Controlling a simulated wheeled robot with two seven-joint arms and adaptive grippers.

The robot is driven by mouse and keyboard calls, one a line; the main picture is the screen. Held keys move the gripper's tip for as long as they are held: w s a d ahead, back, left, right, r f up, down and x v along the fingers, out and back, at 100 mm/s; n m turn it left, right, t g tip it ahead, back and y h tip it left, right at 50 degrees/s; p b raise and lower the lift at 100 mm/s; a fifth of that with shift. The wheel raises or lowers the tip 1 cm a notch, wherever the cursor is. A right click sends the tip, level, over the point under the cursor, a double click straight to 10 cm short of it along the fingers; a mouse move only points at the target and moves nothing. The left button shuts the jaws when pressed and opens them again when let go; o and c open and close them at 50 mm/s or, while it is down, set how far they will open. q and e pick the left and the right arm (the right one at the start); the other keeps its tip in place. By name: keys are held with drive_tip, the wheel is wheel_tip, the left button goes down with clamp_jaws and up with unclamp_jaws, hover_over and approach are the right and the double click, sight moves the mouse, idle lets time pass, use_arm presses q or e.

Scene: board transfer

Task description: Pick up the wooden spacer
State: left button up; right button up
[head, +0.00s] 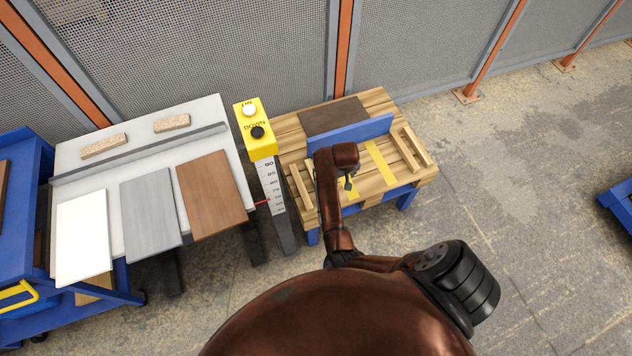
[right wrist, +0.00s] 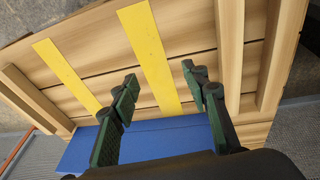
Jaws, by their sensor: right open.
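I cannot tell which bar is the spacer. In the right wrist view, bars show at the left (right wrist: 38,98) and right (right wrist: 230,45). My right gripper (head: 348,185) hangs over the table; its fingers (right wrist: 163,88) are apart in the right wrist view, with bare slats and a yellow stripe (right wrist: 150,55) seen between them. It holds nothing, and the right-hand bar is just beside its right finger. My left gripper is not in view.
A blue upright board (head: 350,133) runs along the table's back, with a brown panel (head: 333,115) behind it. A yellow button box (head: 255,130) on a marked post stands at the table's left. A white table (head: 150,162) with several boards is farther left.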

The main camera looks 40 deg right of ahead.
drive_tip(key=shift+y, duration=0.9)
drive_tip(key=w+a, duration=0.2)
drive_tip(key=w+a+r, duration=0.1)
drive_tip(key=w+a, duration=0.1)
drive_tip(key=w+a+r, duration=0.1)
drive_tip(key=w+a, duration=0.1)
drive_tip(key=a, duration=0.1)
drive_tip(key=shift+w+b, duration=0.15)
drive_tip(key=shift+b, duration=0.15)
drive_tip(key=shift+w+a+f, duration=0.1)
drive_tip(key=shift+a+f, duration=0.1)
drive_tip(key=shift+f, duration=0.2)
drive_tip(key=shift+w+f+b, duration=0.2)
drive_tip(key=shift+f+b, duration=0.4)
drive_tip(key=shift+f, duration=0.35)
drive_tip(key=shift+a+f, duration=0.1)
drive_tip(key=shift+f, duration=0.1)
wheel_tip(320, 180, down, 4)
drive_tip(key=b, duration=0.2)
drive_tip(key=shift+w+a+b, duration=0.1)
drive_tip(key=shift+a+b, duration=0.05)
drive_tip(key=shift+b, duration=0.15)
drive_tip(key=shift+w+f, duration=0.1)
drive_tip(key=shift+f, duration=0.2)
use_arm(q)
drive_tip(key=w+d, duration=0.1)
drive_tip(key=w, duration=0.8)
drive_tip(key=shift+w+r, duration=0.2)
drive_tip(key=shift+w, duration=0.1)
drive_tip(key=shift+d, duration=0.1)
